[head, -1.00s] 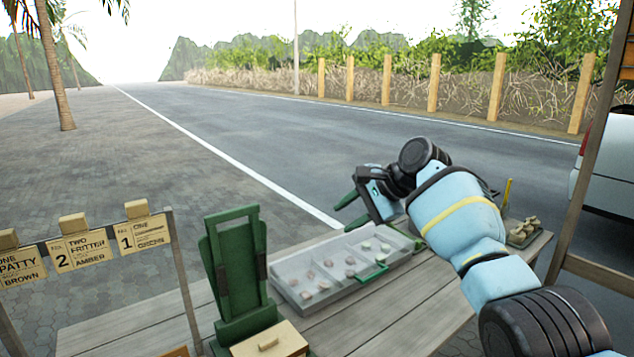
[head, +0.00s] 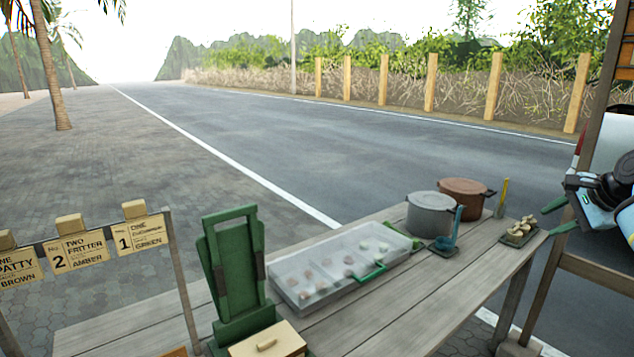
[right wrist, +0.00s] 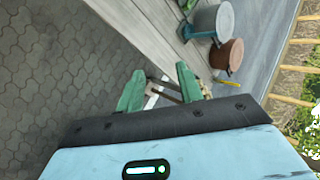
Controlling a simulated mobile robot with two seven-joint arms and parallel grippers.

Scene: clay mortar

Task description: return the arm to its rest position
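My right gripper (head: 549,220) is at the right edge of the head view, beyond the right end of the table, with its arm mostly out of the picture. Its two green fingers are apart with nothing between them. The right wrist view also shows the open, empty right gripper (right wrist: 158,82), with paving and part of the table frame behind it. My left gripper and arm are not in view.
The wooden table (head: 400,318) holds a lidded tray (head: 300,292), a green stand (head: 238,270), a grey pot (head: 430,214), a brown pot (head: 462,195) and a small tray of pieces (head: 519,232). A wooden post (head: 572,200) stands near the right gripper.

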